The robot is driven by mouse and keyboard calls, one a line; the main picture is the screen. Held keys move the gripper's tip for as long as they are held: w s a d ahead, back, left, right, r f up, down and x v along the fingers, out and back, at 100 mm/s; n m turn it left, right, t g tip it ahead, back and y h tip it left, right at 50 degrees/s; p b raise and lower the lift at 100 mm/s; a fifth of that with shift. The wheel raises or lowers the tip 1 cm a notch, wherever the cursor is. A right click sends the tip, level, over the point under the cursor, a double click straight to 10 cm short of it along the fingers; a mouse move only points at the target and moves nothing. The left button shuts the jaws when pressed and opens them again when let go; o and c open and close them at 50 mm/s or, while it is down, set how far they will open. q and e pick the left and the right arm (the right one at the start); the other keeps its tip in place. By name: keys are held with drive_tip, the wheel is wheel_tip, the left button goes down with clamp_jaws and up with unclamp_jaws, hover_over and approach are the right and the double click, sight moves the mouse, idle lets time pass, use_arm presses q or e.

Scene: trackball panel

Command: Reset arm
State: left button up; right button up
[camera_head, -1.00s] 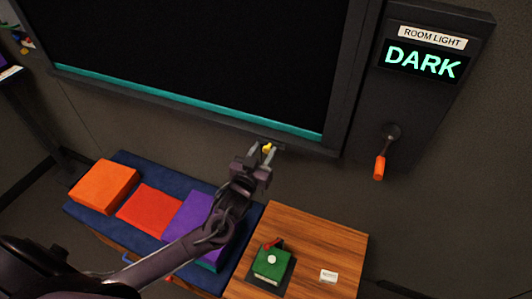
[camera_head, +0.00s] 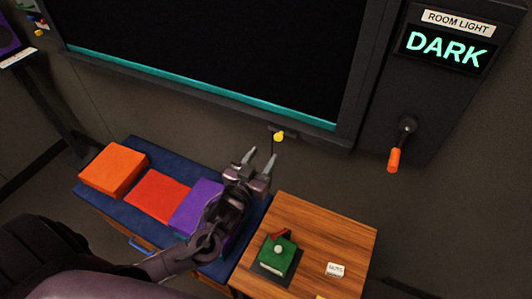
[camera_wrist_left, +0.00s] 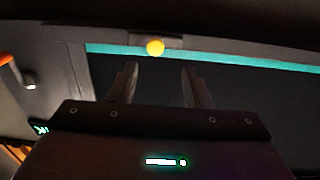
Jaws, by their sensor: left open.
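My left gripper (camera_head: 259,160) is open and empty in the head view, above the right end of the blue bench and in front of the dark wall. In the left wrist view, its two fingers (camera_wrist_left: 158,84) are apart with nothing between them. A small yellow knob (camera_head: 279,136) sits under the lower edge of the big dark screen, just beyond the fingertips and apart from them. It also shows in the left wrist view (camera_wrist_left: 155,47). My right gripper is not in view.
The blue bench (camera_head: 137,153) bears orange (camera_head: 113,170), red (camera_head: 158,197) and purple (camera_head: 194,207) cushions. A wooden table (camera_head: 325,238) holds a green box (camera_head: 277,258) with a white ball and a small white tag (camera_head: 335,269). An orange-handled lever (camera_head: 394,160) hangs below the "DARK" sign (camera_head: 445,46).

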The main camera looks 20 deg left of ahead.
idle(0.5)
use_arm(q)
drive_tip(key=s+d+f+m+g, duration=0.2)
drive_tip(key=s+d+g, duration=0.1)
drive_tip(key=s+g, duration=1.35)
drive_tip(key=s+f, duration=0.2)
drive_tip(key=f, duration=1.3)
drive_tip(key=s+f, duration=0.2)
drive_tip(key=f, duration=1.2)
drive_tip(key=s+a+f, duration=0.1)
drive_tip(key=s+f, duration=0.9)
drive_tip(key=s+a+f+b, duration=0.1)
drive_tip(key=s+a+f, duration=0.1)
drive_tip(key=s+f, duration=0.8)
drive_tip(key=shift+a+f+y, duration=0.3)
drive_tip(key=shift+f, duration=0.05)
